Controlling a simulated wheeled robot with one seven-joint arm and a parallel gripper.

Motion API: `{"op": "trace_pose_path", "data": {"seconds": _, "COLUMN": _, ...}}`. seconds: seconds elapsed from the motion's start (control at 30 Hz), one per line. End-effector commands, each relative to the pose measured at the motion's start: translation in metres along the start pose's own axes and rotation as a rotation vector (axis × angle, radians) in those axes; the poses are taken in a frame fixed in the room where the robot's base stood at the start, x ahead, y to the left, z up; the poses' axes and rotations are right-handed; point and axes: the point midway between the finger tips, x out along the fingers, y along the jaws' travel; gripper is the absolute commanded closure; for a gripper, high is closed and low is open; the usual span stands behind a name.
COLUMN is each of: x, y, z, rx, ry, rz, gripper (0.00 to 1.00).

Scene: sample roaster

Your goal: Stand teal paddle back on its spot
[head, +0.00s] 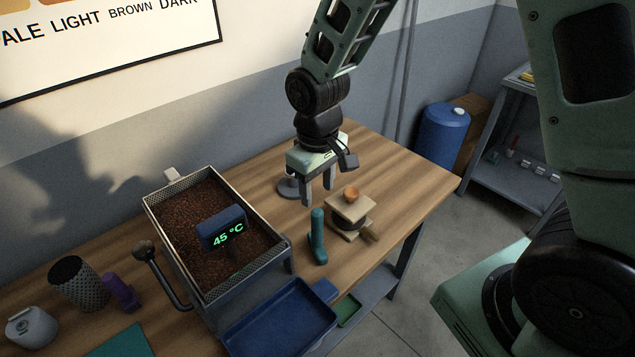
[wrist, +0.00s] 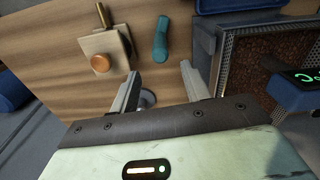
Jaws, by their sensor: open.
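My gripper (head: 318,198) is open and empty, pointing down above the table behind the paddle. In the wrist view my gripper (wrist: 158,74) has bare wood between its fingers. A flat teal mat (head: 120,343) lies at the front left of the table; I cannot tell whether it is the paddle's spot.
A wooden block device (head: 350,212) with an orange knob stands right of the paddle. A small grey round item (head: 288,187) is by my left finger. The bean tray (head: 190,222) with a 45 °C display and a blue tray (head: 280,318) are left and in front. Bare wood lies right.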

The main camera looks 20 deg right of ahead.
Motion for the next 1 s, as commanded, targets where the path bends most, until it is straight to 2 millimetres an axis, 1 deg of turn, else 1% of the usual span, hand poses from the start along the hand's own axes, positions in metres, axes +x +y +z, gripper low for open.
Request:
{"op": "trace_pose_path", "data": {"seconds": 0.03, "x": -0.005, "y": 0.0, "z": -0.001, "rx": 0.001, "ry": 0.002, "rz": 0.0, "gripper": 0.53}}
{"op": "trace_pose_path", "data": {"seconds": 0.17, "x": -0.016, "y": -0.002, "z": 0.001, "rx": -0.003, "ry": 0.002, "rz": -0.002, "gripper": 0.53}}
{"op": "trace_pose_path", "data": {"seconds": 0.27, "x": -0.031, "y": -0.021, "z": 0.011, "rx": -0.031, "ry": 0.009, "rz": -0.014, "gripper": 0.53}}
{"op": "trace_pose_path", "data": {"seconds": 0.37, "x": -0.055, "y": -0.055, "z": 0.036, "rx": -0.086, "ry": 0.019, "rz": -0.034, "gripper": 0.53}}
{"op": "trace_pose_path", "data": {"seconds": 0.4, "x": -0.064, "y": -0.07, "z": 0.051, "rx": -0.112, "ry": 0.022, "rz": -0.042, "gripper": 0.53}}
{"op": "trace_pose_path", "data": {"seconds": 0.47, "x": -0.076, "y": -0.09, "z": 0.074, "rx": -0.152, "ry": 0.025, "rz": -0.05, "gripper": 0.53}}
{"op": "trace_pose_path", "data": {"seconds": 0.5, "x": -0.083, "y": -0.101, "z": 0.089, "rx": -0.178, "ry": 0.026, "rz": -0.053, "gripper": 0.53}}
{"op": "trace_pose_path", "data": {"seconds": 0.6, "x": -0.094, "y": -0.121, "z": 0.124, "rx": -0.233, "ry": 0.027, "rz": -0.054, "gripper": 0.53}}
{"op": "trace_pose_path", "data": {"seconds": 0.7, "x": -0.099, "y": -0.131, "z": 0.148, "rx": -0.267, "ry": 0.026, "rz": -0.05, "gripper": 0.53}}
{"op": "trace_pose_path", "data": {"seconds": 0.8, "x": -0.101, "y": -0.135, "z": 0.159, "rx": -0.283, "ry": 0.026, "rz": -0.047, "gripper": 0.53}}
{"op": "trace_pose_path", "data": {"seconds": 1.0, "x": -0.101, "y": -0.135, "z": 0.161, "rx": -0.284, "ry": 0.024, "rz": -0.047, "gripper": 0.53}}
